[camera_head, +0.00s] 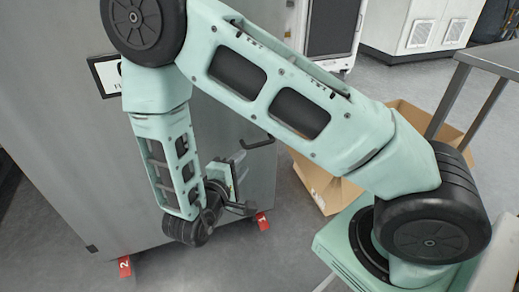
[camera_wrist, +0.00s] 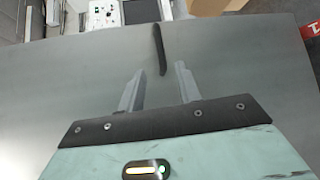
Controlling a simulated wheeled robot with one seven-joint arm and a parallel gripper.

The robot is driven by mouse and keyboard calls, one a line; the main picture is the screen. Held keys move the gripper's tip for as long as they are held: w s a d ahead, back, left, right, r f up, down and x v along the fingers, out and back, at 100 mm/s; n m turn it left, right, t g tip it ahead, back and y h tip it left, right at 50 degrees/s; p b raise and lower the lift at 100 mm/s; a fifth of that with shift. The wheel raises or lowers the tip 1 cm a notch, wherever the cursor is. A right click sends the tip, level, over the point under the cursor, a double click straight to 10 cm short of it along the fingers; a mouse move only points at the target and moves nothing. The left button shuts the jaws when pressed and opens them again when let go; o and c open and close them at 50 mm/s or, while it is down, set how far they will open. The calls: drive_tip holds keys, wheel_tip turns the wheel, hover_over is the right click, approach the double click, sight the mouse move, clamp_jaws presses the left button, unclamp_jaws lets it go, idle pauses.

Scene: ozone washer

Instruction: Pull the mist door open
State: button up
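The mist door (camera_head: 75,145) is a large grey metal panel on the left of the head view. It fills much of the wrist view (camera_wrist: 60,85) as a grey surface. Its black bar handle (camera_head: 258,143) juts out near the panel's right edge. In the wrist view the handle (camera_wrist: 159,50) stands ahead of my gripper (camera_wrist: 159,88), roughly in line with the gap between the fingers. The two grey fingers are apart with nothing between them.
Red number tags mark the floor at the panel's feet, 2 (camera_head: 124,266) and 1 (camera_head: 262,221). An open cardboard box (camera_head: 318,188) stands right of the panel. A metal table (camera_head: 492,57) is at the right edge. White cabinets (camera_head: 420,28) stand behind, with grey floor between.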

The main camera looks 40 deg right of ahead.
sight(257, 146)
drive_tip(key=shift+b+x, duration=1.6)
drive_tip(key=shift+x, duration=4.15)
drive_tip(key=shift+w+a, duration=0.1)
clamp_jaws()
